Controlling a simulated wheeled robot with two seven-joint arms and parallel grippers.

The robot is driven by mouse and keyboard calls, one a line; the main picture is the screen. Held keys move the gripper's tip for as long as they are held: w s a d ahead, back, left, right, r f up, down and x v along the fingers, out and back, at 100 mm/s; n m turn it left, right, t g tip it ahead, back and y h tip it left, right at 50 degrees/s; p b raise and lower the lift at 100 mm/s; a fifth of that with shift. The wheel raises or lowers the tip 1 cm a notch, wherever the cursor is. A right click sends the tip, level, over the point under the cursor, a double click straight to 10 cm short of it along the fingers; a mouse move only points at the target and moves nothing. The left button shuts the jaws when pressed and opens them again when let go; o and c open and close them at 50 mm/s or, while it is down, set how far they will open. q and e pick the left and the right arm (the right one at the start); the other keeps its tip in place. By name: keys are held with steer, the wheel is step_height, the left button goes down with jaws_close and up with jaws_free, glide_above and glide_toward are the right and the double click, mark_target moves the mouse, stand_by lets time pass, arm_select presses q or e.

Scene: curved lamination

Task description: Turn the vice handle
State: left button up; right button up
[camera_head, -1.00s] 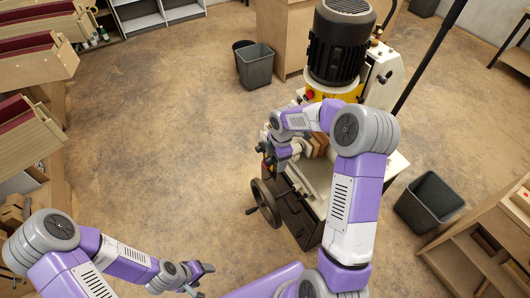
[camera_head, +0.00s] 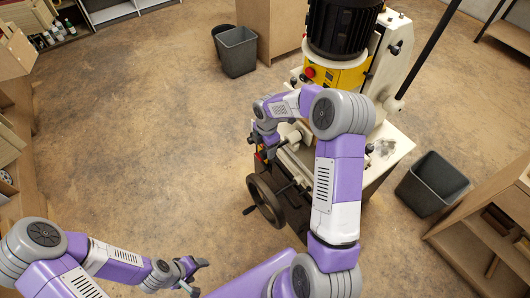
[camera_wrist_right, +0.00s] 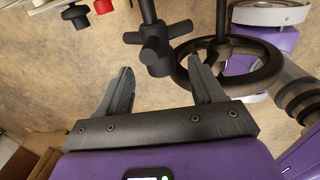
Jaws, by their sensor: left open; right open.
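A dark cross-shaped handle (camera_wrist_right: 156,45) with short stub arms, which looks like the vice handle, sits on a shaft in the right wrist view. My right gripper (camera_wrist_right: 160,85) is open, with the handle between and beyond its fingertips; I see no contact. In the head view my right gripper (camera_head: 264,152) is at the machine's front left side, and the arm partly hides the vice area. A large dark handwheel (camera_head: 265,200) is just below it; it also shows in the wrist view (camera_wrist_right: 185,72), behind the right finger. My left gripper (camera_head: 195,274) is open and empty over the floor.
The machine with its black motor (camera_head: 343,25) and yellow housing (camera_head: 338,75) stands at the upper right. Red and black knobs (camera_wrist_right: 90,10) are near the handle. Grey bins (camera_head: 237,52) (camera_head: 432,185) flank the machine. Open floor lies to the left.

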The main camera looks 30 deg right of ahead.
mark_target(266, 151)
steer(key=shift+w+f+b, duration=0.1)
steer(key=shift+f+b, duration=0.25)
steer(key=shift+f, duration=1.4)
steer(key=shift+c, duration=0.2)
steer(key=c, duration=1)
